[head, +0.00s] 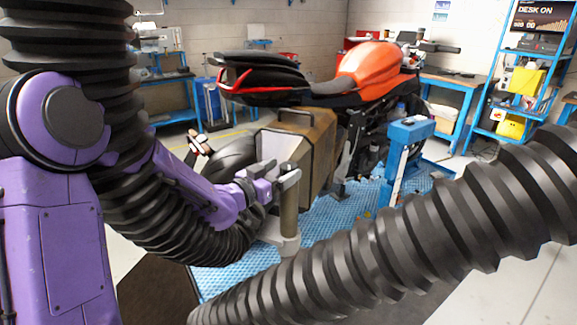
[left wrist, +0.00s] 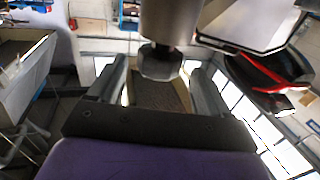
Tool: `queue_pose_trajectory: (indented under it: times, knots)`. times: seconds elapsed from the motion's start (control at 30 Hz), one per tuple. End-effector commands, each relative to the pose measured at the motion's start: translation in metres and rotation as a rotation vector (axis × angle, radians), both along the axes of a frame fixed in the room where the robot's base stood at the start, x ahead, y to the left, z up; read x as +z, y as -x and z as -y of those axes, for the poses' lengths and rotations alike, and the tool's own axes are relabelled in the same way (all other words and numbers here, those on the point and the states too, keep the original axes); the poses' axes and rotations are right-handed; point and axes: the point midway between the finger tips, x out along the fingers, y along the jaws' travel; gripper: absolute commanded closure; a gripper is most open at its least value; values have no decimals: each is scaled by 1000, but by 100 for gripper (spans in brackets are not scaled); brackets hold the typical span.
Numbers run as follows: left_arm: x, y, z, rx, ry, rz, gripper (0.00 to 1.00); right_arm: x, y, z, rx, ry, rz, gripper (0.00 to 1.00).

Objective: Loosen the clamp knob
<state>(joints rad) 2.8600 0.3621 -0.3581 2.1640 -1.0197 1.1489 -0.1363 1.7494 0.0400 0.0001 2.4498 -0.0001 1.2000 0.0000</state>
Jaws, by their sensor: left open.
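The clamp knob (left wrist: 160,62) is a dark faceted knob on the end of a thick grey metal cylinder (left wrist: 168,18) in the left wrist view. My left gripper (left wrist: 157,75) is open, with one finger on each side of the knob. I cannot tell whether the fingers touch it. In the head view my left gripper (head: 272,177) is beside the top of a grey upright post (head: 289,216), near the motorcycle's rear. The knob cannot be made out there. My right gripper is not in view.
An orange and black motorcycle (head: 371,68) stands on a blue mat (head: 330,231). A brown-grey box-like panel (head: 308,146) is close behind my left gripper. A blue stand (head: 409,130) is to the right. Blue shelves (head: 490,115) and benches line the walls.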

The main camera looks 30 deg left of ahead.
Motion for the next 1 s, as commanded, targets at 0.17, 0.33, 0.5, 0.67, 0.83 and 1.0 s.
queue_pose_trajectory:
  times: [0.17,0.33,0.5,0.67,0.83,1.0]
  knots:
    - [2,-26,3,1,0,-1,22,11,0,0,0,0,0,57]
    - [1,-33,5,0,1,0,22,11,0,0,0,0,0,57]
    - [1,-32,5,0,2,0,25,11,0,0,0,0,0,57]
    - [1,-32,4,1,2,0,72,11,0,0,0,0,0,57]
    - [1,-32,5,4,1,0,72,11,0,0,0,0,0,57]
    - [0,-32,5,37,0,-1,72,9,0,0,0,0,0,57]
